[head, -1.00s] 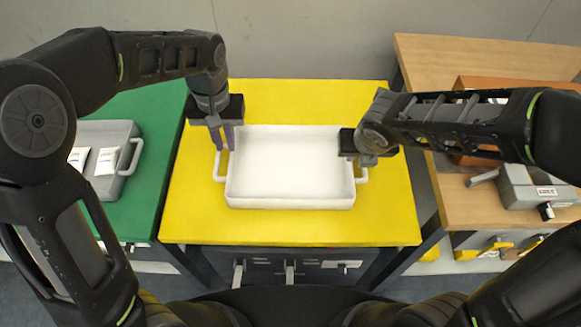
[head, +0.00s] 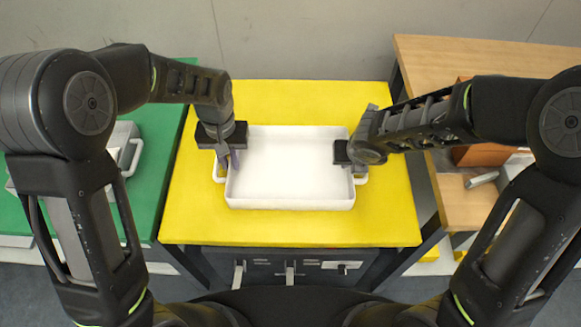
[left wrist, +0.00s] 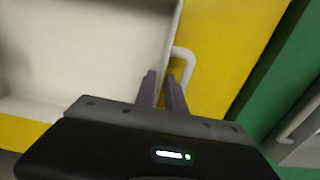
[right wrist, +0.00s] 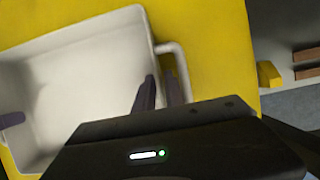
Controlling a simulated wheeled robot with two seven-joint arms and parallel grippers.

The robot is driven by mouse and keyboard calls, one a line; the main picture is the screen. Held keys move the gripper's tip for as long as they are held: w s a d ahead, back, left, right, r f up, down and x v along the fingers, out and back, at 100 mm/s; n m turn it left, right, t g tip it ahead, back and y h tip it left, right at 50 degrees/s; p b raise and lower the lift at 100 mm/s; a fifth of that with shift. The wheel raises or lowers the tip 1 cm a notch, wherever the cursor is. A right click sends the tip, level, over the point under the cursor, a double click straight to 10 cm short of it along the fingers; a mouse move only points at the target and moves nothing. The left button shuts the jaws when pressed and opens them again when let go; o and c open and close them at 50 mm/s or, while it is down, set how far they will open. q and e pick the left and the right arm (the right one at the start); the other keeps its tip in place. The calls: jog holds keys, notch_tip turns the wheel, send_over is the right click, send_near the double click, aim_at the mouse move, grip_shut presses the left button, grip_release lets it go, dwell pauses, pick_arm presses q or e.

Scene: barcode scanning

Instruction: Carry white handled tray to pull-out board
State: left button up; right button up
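The white handled tray (head: 288,168) lies flat and empty on the yellow table. Its left handle (head: 218,170) and right handle (head: 361,176) stick out at the sides. My left gripper (head: 229,162) is at the left rim, fingers parted and pointing down. In the left wrist view, its fingers (left wrist: 162,90) stand beside the wall and handle. My right gripper (head: 352,166) is at the right rim, its fingertips mostly hidden by the hand. In the right wrist view, its parted fingers (right wrist: 162,88) appear on either side of the tray wall. I cannot see any firm grip. No pull-out board is identifiable.
The yellow table (head: 290,229) has free surface around the tray. A green table (head: 155,165) with a grey handled tray (head: 127,145) stands left. A wooden table (head: 440,65) with a brown box (head: 482,155) stands right.

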pick_arm(q)
grip_shut()
pick_arm(e)
grip_shut()
pick_arm(q)
jog(key=shift+r, duration=0.15)
pick_arm(e)
jog(key=shift+r, duration=0.1)
dwell(1.1)
